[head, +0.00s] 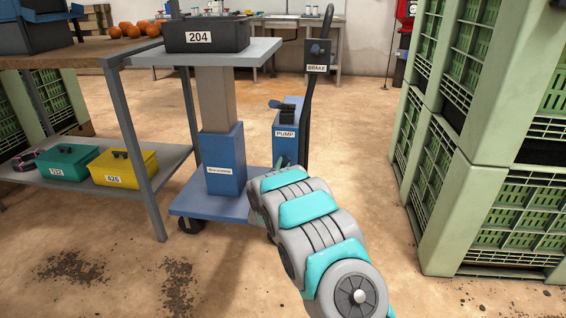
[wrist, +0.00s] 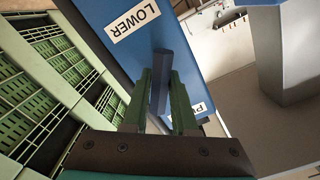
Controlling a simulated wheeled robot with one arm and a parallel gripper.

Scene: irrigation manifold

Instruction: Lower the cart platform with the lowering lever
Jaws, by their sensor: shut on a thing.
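The cart platform (head: 262,50) is a grey plate raised on a column above a blue base (head: 226,207), and it carries a dark box labelled 204 (head: 217,38). A blue pump housing (head: 287,125) stands at the cart's right. In the wrist view the blue housing with the LOWER label (wrist: 110,28) fills the top middle. The lowering lever (wrist: 161,80), a dark blue bar, stands out below that label. My gripper (wrist: 164,90) has its green fingers on both sides of the lever and is shut on it.
A workbench with oranges (head: 130,30) stands at the left, with a teal box (head: 68,162) and a yellow box (head: 123,167) on its lower shelf. Green crates (head: 445,190) are stacked at the right. A BRAKE lever box (head: 317,58) is on the cart's handle. Floor is clear between cart and crates.

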